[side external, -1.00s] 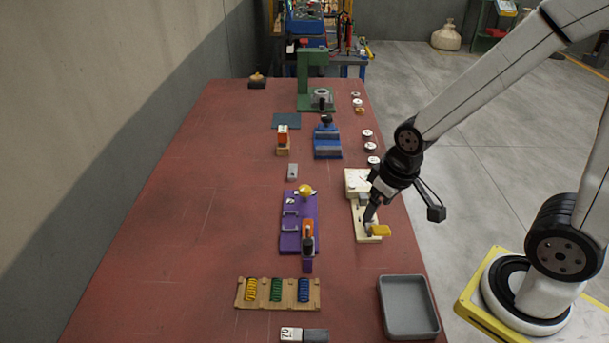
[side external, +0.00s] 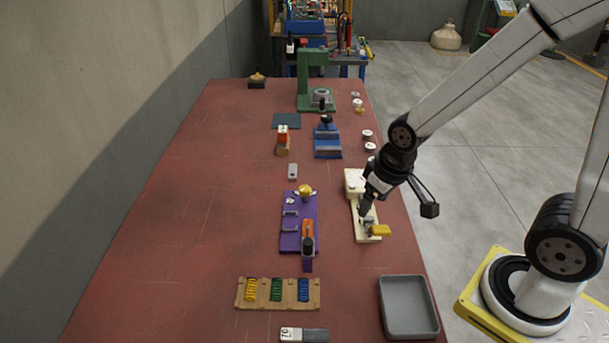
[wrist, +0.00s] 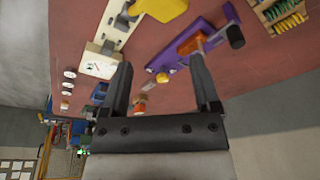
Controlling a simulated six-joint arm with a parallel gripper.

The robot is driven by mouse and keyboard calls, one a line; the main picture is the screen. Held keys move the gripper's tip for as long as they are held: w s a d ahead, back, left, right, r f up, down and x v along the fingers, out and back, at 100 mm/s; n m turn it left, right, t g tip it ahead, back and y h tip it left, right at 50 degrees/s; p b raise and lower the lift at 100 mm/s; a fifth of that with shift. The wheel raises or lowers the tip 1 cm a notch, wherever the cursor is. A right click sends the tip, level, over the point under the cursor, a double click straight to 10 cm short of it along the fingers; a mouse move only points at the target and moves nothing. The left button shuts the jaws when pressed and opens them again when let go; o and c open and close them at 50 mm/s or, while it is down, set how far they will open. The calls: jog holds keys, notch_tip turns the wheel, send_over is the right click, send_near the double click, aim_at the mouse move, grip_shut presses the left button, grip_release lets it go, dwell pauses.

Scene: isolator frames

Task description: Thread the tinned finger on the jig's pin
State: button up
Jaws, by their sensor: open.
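The purple jig (side external: 290,226) lies mid-table with an orange clamp part (side external: 308,229), a dark-tipped handle and a yellow knob (side external: 305,191). It also shows in the wrist view (wrist: 178,62). A cream board (side external: 353,184) with a yellow handle (side external: 381,231) lies to its right. Small grey metal parts (wrist: 123,20) sit on the board. I cannot tell which piece is the tinned finger, nor make out the jig's pin. My gripper (side external: 365,213) is over the board's near part, close to the yellow handle. In the wrist view its fingers (wrist: 163,88) are apart with nothing between them.
A grey tray (side external: 434,329) is at the near right, and a wooden rack (side external: 262,305) with coloured springs at the near left. A blue fixture (side external: 327,153) and a green press (side external: 303,84) stand farther back. The table's left side is clear.

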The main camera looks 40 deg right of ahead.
jog(key=w+d+f+m+h, duration=0.15)
jog(key=w+m, duration=0.25)
jog(key=w, duration=1.3)
jog(key=m+h, duration=0.2)
jog(key=m, duration=0.3)
send_near(293, 170)
jog(key=shift+w+d+f+t, duration=0.1)
jog(key=shift+d+f+t, duration=0.2)
jog(key=shift+f, duration=0.1)
jog(key=shift+f, duration=0.1)
jog(key=shift+x, duration=1.2)
jog(key=shift+x, duration=2.6)
jog(key=shift+a, duration=0.1)
grip_shut()
